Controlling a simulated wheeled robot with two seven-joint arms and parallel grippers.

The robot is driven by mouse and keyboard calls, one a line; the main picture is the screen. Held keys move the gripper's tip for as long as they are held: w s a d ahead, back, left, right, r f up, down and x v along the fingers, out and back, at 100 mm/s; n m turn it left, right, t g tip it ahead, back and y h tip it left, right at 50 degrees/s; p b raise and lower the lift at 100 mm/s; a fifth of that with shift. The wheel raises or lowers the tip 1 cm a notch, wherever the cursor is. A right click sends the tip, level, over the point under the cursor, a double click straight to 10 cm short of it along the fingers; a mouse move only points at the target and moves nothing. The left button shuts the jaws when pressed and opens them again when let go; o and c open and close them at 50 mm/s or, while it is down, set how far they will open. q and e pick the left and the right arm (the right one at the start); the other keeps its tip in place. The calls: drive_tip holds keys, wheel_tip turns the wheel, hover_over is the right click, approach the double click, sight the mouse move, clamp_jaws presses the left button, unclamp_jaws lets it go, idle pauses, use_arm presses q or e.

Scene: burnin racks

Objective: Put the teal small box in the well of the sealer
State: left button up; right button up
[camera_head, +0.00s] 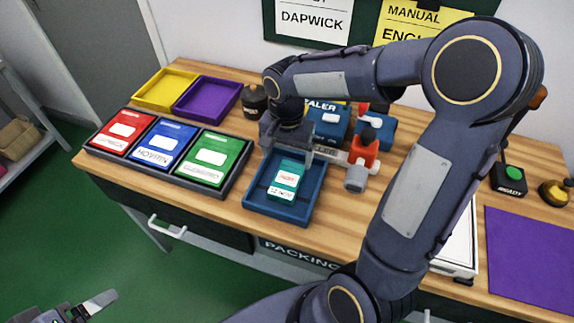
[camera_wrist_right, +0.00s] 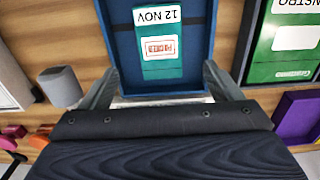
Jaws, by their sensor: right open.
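The teal small box (camera_head: 287,178) lies in a dark blue tray (camera_head: 262,207) at the front middle of the bench. It has white labels, one reading "12 NOV" in the right wrist view (camera_wrist_right: 150,70). My right gripper (camera_head: 288,150) is open and empty above the tray's back edge. In the right wrist view its fingers (camera_wrist_right: 160,80) are spread wider than the box, which lies ahead of them. The blue sealer (camera_head: 328,122) stands behind the gripper, partly covered by my arm. I cannot make out its well. My left gripper (camera_head: 85,308) is low at bottom left, partly cut off.
Red, blue and green boxes fill a black rack (camera_head: 238,180) left of the tray. Yellow (camera_head: 165,90) and purple (camera_head: 207,97) trays lie behind it. A red-orange part (camera_head: 366,148) and grey cylinder (camera_head: 355,178) stand right of the tray. A purple mat (camera_head: 530,255) is at right.

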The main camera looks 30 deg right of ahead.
drive_tip(key=s+a+r+n+t+y, duration=0.2)
drive_tip(key=s+r+n, duration=0.1)
drive_tip(key=s, duration=0.5)
drive_tip(key=s+a+r+n+t+y, duration=0.1)
drive_tip(key=s+a+r+n+t, duration=0.1)
drive_tip(key=s+n, duration=0.3)
drive_tip(key=s+r+t, duration=0.1)
drive_tip(key=s, duration=0.3)
drive_tip(key=shift+t+y, duration=0.3)
drive_tip(key=shift+y, duration=0.1)
drive_tip(key=shift+c, duration=0.5)
